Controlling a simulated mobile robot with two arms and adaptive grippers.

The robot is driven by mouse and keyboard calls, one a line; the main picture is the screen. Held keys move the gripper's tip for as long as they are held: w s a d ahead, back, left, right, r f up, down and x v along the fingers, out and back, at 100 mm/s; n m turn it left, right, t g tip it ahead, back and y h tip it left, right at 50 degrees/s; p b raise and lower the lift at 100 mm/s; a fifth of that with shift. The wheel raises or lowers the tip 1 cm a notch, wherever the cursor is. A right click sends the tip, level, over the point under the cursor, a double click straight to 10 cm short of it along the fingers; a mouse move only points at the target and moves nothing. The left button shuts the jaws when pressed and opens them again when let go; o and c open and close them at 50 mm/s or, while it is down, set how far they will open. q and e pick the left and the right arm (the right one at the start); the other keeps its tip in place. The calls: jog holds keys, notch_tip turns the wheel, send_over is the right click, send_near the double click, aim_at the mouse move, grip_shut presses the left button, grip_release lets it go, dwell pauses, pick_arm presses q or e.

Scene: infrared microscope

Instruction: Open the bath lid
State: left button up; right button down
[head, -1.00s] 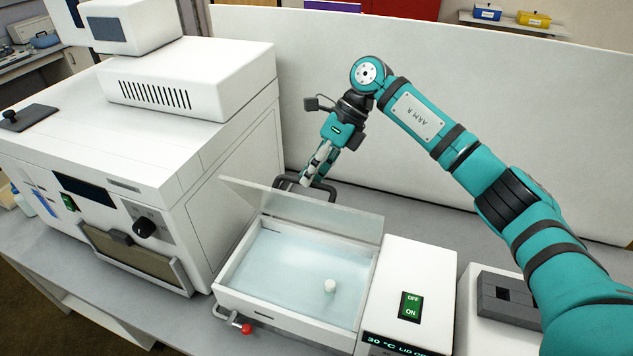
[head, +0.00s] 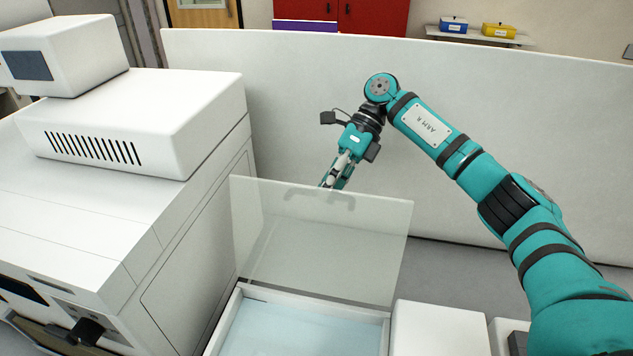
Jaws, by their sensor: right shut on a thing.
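The bath lid (head: 318,245) is a translucent panel that stands raised, close to upright, at the back of the water bath (head: 388,330). Pale blue water shows in the front part of the bath, which the lower picture edge cuts off. The lid's dark handle (head: 318,193) shows dimly through the panel near its top edge. My right gripper (head: 334,184) is behind the lid's top edge, shut on the handle. Its fingertips are partly hidden by the panel. My left gripper is not in view.
A large white instrument (head: 110,215) with a vented box on top stands close on the left. A white partition (head: 520,150) runs behind the bench. The bath's white control housing (head: 440,328) is at the lower right. Grey bench top is bare behind it.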

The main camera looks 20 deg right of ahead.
jog(key=shift+s+f, duration=0.1)
jog(key=shift+f, duration=0.35)
jog(key=c, duration=1.7)
grip_release()
jog(key=o, duration=0.4)
jog(key=shift+w, duration=0.25)
jog(key=shift+c, duration=0.2)
jog(key=v, duration=0.7)
jog(key=shift+w+d+r, duration=0.15)
jog(key=shift+d+r, duration=0.05)
jog(key=shift+d, duration=0.05)
